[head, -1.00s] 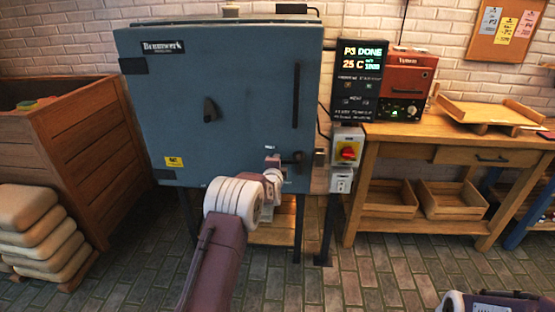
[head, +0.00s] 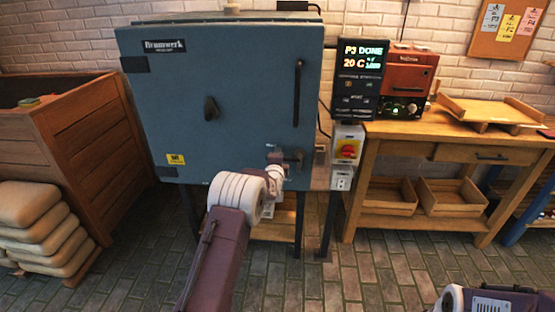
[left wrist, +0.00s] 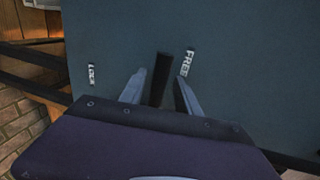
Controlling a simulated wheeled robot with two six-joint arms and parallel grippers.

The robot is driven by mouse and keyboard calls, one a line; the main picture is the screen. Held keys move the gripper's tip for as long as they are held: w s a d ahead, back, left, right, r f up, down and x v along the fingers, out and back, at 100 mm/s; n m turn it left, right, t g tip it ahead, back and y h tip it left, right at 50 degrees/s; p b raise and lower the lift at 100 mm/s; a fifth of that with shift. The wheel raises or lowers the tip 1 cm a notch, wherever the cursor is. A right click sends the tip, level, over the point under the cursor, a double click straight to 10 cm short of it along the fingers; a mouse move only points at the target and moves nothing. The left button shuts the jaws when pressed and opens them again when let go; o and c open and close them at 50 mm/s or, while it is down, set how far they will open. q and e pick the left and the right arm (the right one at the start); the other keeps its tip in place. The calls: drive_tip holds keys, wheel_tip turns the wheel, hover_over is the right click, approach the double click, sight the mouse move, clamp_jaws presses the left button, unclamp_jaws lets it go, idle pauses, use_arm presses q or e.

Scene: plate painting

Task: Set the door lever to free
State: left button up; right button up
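The blue-grey kiln door (head: 225,110) is shut in the head view. The dark door lever (left wrist: 161,72) shows in the left wrist view, standing out between a LOCK label (left wrist: 91,75) on the left and a FREE label (left wrist: 188,62) close on its right. My left gripper (left wrist: 160,84) is open, with one finger on each side of the lever and a small gap visible on both sides. In the head view my left gripper (head: 274,159) is at the door's lower right and partly hides the lever. My right gripper is out of view; only part of that arm shows at the lower right.
A control panel (head: 361,80) reads P3 DONE and 20 C. A red and yellow switch (head: 348,149) is right of the door. A wooden workbench (head: 455,140) stands at the right, a wooden bin (head: 85,145) at the left with stacked sacks (head: 35,225). The floor in front is clear.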

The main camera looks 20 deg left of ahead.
use_arm(q)
drive_tip(key=v, duration=0.9)
drive_tip(key=shift+p, duration=0.4)
